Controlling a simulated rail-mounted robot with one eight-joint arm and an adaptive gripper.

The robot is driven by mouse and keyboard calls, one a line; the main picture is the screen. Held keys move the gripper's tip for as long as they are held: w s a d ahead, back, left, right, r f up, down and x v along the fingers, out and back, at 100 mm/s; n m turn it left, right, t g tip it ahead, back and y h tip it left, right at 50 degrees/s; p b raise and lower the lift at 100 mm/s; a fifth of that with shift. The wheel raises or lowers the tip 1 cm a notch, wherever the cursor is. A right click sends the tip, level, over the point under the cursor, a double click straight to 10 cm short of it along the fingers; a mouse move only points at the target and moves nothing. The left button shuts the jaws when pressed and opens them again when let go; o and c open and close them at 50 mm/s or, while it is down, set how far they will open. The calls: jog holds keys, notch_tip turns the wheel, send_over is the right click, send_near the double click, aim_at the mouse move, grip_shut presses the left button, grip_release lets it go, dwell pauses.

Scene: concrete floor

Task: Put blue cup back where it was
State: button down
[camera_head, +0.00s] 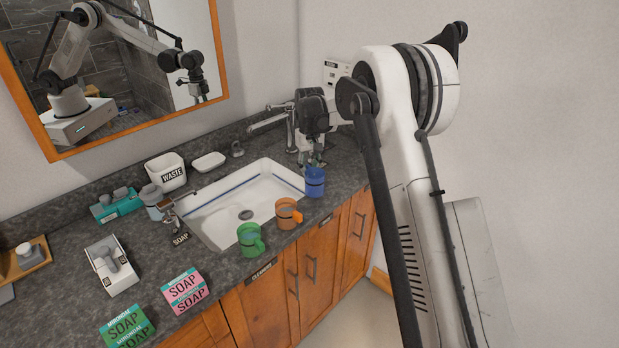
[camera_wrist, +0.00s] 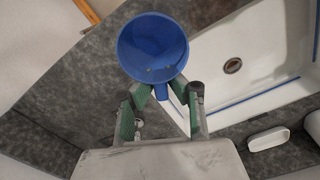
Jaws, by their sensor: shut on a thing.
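The blue cup (camera_head: 315,183) is upright at the right end of the sink, by the counter's front edge. It also shows in the wrist view (camera_wrist: 153,45), where I look down into its open top. My gripper (camera_head: 316,163) is above and behind the cup in the head view. In the wrist view its green-padded fingers (camera_wrist: 161,92) are shut on the cup's handle. I cannot tell whether the cup's base touches the counter.
An orange cup (camera_head: 288,214) and a green cup (camera_head: 250,239) stand along the front edge, left of the blue cup. The white sink (camera_head: 215,224) lies behind them. A faucet (camera_head: 290,128) stands close to my gripper. Soap boxes (camera_head: 184,290) sit at the front left.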

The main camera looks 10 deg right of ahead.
jog(key=shift+f+p, duration=0.3)
jog(key=shift+f, duration=1.45)
jog(key=shift+f, duration=0.25)
jog(key=c, duration=1.7)
grip_release()
jog(key=shift+r, duration=0.1)
